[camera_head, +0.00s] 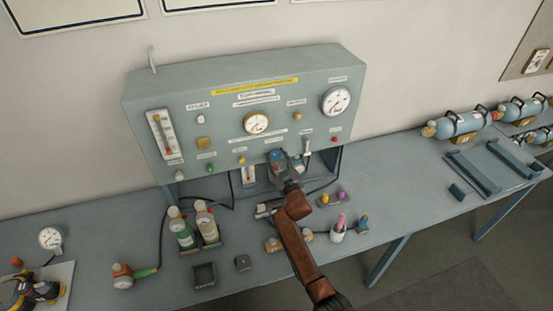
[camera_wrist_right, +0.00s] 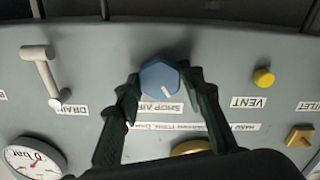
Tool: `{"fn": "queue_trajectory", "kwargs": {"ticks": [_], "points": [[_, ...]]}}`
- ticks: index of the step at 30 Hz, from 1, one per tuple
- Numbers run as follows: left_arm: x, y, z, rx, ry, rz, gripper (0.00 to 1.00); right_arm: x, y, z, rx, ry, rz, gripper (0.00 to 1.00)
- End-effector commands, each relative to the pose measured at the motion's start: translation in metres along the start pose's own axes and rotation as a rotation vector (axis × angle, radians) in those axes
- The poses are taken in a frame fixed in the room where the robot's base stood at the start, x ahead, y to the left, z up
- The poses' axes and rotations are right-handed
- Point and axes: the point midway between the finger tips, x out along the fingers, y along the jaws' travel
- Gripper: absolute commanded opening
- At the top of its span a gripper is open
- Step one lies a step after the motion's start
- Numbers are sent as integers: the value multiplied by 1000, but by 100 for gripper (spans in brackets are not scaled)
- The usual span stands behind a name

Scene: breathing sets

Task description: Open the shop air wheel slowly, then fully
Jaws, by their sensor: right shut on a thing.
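The shop air wheel is a blue faceted knob (camera_wrist_right: 161,80) with a white mark, on the front of the grey-green panel (camera_head: 225,115). Its label "SHOP AIR" (camera_wrist_right: 160,106) shows upside down in the right wrist view. My right gripper (camera_wrist_right: 164,84) is shut on the knob, with one dark finger on each side of it. In the head view the right gripper (camera_head: 278,160) reaches the lower middle of the panel and partly covers the knob. My left gripper is not in view.
A white drain lever (camera_wrist_right: 40,70) and a yellow vent knob (camera_wrist_right: 264,77) flank the wheel. Round gauges (camera_head: 336,100) sit on the panel. Blue cylinders (camera_head: 462,124) lie at the right.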

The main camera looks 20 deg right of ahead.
Motion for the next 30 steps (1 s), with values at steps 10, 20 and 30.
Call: {"fn": "queue_trajectory", "kwargs": {"ticks": [10,20,30], "points": [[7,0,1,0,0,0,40,0,-1,1,-297,-1,-1,12],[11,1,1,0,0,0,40,0,-1,1,-463,0,-1,12],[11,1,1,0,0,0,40,0,-1,1,-510,-1,-1,12]]}}
